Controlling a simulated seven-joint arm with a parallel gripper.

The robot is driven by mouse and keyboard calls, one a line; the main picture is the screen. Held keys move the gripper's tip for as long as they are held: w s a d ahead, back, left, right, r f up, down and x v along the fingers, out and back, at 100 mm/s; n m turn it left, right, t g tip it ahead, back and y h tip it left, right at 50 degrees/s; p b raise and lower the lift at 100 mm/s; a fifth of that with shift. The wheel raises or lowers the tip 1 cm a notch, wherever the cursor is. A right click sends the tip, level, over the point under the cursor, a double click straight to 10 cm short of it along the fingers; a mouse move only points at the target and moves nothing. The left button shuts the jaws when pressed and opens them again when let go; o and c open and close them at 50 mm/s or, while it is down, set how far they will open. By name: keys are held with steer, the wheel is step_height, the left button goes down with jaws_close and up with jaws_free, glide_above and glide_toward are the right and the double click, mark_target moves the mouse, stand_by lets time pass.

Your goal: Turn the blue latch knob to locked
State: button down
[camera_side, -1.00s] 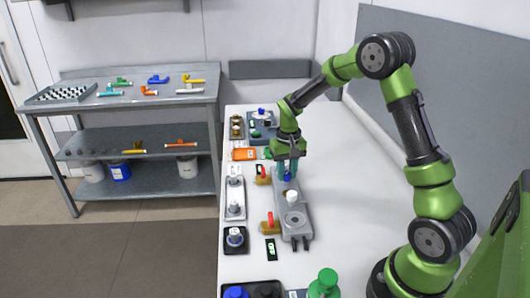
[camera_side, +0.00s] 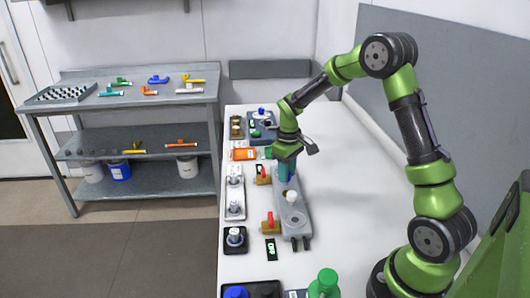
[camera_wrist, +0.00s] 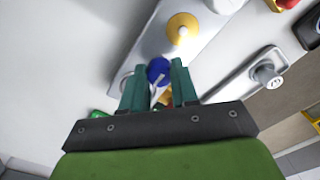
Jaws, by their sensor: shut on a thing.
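The blue latch knob (camera_wrist: 158,70) sits on a long grey panel (camera_wrist: 152,40), between the fingertips of my gripper (camera_wrist: 159,80) in the wrist view. My gripper's teal fingers are shut on the knob and point down at the panel. In the side view my gripper (camera_side: 285,172) is over the far part of the same panel (camera_side: 300,232), and its fingers hide the knob. The knob's pointer and any lock marks cannot be made out. A pale knob (camera_side: 291,196) stands nearer on the panel, with a flat grey dial beyond it toward the front.
Brass valves with red handles (camera_side: 270,222) stand close along the panel's left side. A black label (camera_side: 271,249), a white knob plate (camera_side: 235,205) and a black knob box (camera_side: 235,240) are nearby. A green knob (camera_side: 324,284) is at the front. The table's right side is clear.

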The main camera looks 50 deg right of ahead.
steer(key=shift+r, duration=0.1)
stand_by(0.3)
steer(key=c, duration=0.9)
jaws_free()
steer(key=shift+o, duration=0.2)
step_height(320, 180, up, 17)
steer(key=s+a+r+m+t+y, duration=0.2)
steer(key=s+a+m+t, duration=0.2)
steer(key=s+a, duration=1.2)
steer(key=s+t, duration=0.1)
steer(key=t, duration=0.2)
steer(key=shift+s+a, duration=0.2)
steer(key=shift+s, duration=0.2)
